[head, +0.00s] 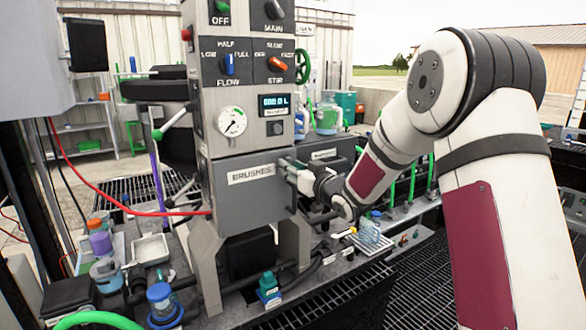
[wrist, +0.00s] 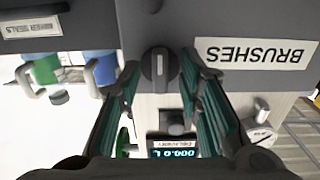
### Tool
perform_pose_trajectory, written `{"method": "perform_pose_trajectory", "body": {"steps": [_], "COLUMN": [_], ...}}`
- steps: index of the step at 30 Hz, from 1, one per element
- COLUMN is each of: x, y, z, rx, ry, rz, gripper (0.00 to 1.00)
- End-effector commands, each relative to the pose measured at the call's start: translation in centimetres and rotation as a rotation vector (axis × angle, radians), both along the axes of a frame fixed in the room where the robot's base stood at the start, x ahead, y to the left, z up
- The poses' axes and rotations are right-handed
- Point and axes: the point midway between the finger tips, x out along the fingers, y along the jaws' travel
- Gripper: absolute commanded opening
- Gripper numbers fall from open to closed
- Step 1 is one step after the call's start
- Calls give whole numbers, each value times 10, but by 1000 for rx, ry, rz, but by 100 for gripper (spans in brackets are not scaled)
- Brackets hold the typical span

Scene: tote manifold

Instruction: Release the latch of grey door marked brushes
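The grey door (head: 238,206) with the white BRUSHES label (head: 250,174) is on the front of the machine and looks closed. In the wrist view the picture is upside down, and the door (wrist: 215,20) fills the upper right. Its latch, a round dark knob (wrist: 160,68) with a light mark, sits at the door's edge beside the label. My gripper (wrist: 160,80) is open, with one green-padded finger on each side of the knob and only narrow gaps. I cannot tell whether either finger touches it. In the head view my gripper (head: 291,171) hides the latch.
The display (head: 274,105), gauge (head: 232,122) and flow and stir knobs are on the panel above the door. A second labelled drawer front (wrist: 35,25) is nearby. Bottles (head: 160,298) and a white tray (head: 150,250) stand on the bench below.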

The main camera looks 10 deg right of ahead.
Motion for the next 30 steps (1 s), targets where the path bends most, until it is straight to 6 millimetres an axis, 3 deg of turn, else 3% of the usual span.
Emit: {"method": "perform_pose_trajectory", "body": {"steps": [8, 21, 30], "x": [-6, -84, -113], "y": [-3, -28, -37], "z": [1, 0, 0], "rx": [-1, -1, 0], "ry": [-1, 1, -1], "rz": [-1, -2, 0], "gripper": [32, 32, 32]}}
